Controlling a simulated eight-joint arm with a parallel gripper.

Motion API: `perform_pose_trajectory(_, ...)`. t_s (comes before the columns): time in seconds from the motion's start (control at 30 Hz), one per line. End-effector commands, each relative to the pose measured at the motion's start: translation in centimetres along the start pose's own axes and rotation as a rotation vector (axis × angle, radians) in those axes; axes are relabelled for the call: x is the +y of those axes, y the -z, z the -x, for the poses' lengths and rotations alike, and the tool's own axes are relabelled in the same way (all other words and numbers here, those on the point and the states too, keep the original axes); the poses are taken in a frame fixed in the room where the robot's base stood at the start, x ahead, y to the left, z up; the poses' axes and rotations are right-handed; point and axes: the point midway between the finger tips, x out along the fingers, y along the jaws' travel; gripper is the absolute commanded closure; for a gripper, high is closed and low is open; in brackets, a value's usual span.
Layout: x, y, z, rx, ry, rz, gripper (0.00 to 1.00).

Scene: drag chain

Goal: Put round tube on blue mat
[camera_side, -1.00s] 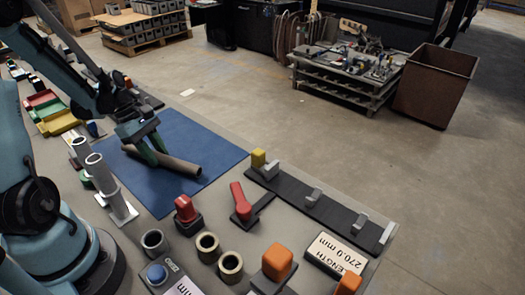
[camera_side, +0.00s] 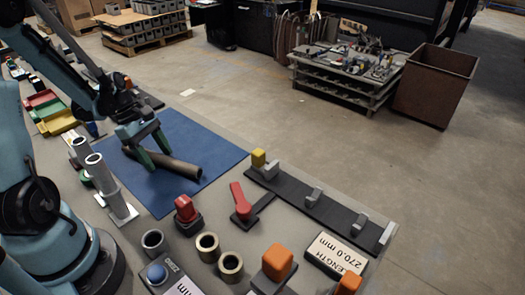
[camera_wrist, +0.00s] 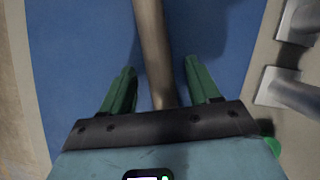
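The round tube (camera_side: 178,165) is a dark brownish-grey cylinder. It lies on its side on the blue mat (camera_side: 215,148). My gripper (camera_side: 158,160) is over the mat at the tube's left end, with its green fingers spread. In the wrist view the tube (camera_wrist: 152,45) runs between the two fingers of my gripper (camera_wrist: 159,66). A gap shows on each side of it, so the gripper is open and not holding it. The tube's near end is hidden behind the gripper body in the wrist view.
Upright metal cylinders (camera_side: 102,172) stand at the mat's left edge. A red-handled clamp (camera_side: 240,199) and a dark rail with grey stops (camera_side: 315,202) lie in front and to the right. Short rings (camera_side: 208,243) stand nearer. The mat's right part is bare.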

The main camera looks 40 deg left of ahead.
Motion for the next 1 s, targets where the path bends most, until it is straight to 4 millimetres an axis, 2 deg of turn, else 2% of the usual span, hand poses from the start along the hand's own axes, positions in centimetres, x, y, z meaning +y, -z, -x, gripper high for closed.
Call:
perform_pose_trajectory(0.23,0.0,0.0,0.1,0.001,0.000,0.000,0.39)
perform_pose_trajectory(0.37,0.0,0.0,0.8,0.001,0.000,0.001,0.39)
perform_pose_trajectory(1.0,0.0,0.0,10.1,0.000,0.000,0.001,0.39)
